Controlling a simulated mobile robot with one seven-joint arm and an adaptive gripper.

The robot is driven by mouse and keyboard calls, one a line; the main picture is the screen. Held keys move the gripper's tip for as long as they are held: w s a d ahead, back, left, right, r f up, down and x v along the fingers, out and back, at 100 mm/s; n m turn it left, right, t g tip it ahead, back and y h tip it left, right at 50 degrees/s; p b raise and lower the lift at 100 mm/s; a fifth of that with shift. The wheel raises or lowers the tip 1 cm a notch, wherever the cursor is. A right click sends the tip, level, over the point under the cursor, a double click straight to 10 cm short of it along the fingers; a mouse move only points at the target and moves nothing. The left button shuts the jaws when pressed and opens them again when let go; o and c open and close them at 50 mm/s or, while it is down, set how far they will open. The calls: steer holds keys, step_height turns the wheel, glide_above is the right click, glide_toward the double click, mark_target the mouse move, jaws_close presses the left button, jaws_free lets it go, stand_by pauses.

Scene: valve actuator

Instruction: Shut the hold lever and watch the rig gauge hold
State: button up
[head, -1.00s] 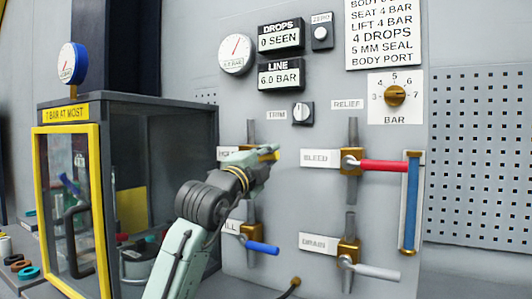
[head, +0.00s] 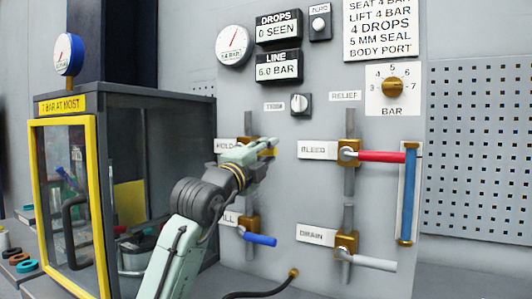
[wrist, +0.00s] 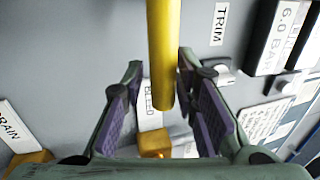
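The hold lever (wrist: 163,55) is a yellow bar in the wrist view, running from the top edge down between my fingers. My gripper (wrist: 165,105) is open, with one purple-padded finger on each side of the lever; I cannot tell whether either pad touches it. In the head view my gripper (head: 268,147) is in front of the HOLD label (head: 228,145) and hides most of that valve. The round panel gauge (head: 234,45) has a red needle. The LINE display (head: 278,72) reads 6.0 BAR, and the DROPS display (head: 278,31) reads 0 SEEN.
The red bleed lever (head: 380,156) points right, beside a blue bar (head: 409,195). The blue lever (head: 260,240) and grey drain lever (head: 373,263) are below. A yellow-framed cabinet (head: 92,180) with a blue gauge (head: 69,55) stands left of my arm.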

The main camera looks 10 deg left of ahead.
steer(key=shift+o, duration=0.9)
steer(key=shift+a, duration=0.1)
steer(key=v, duration=1.2)
steer(key=shift+r, duration=0.1)
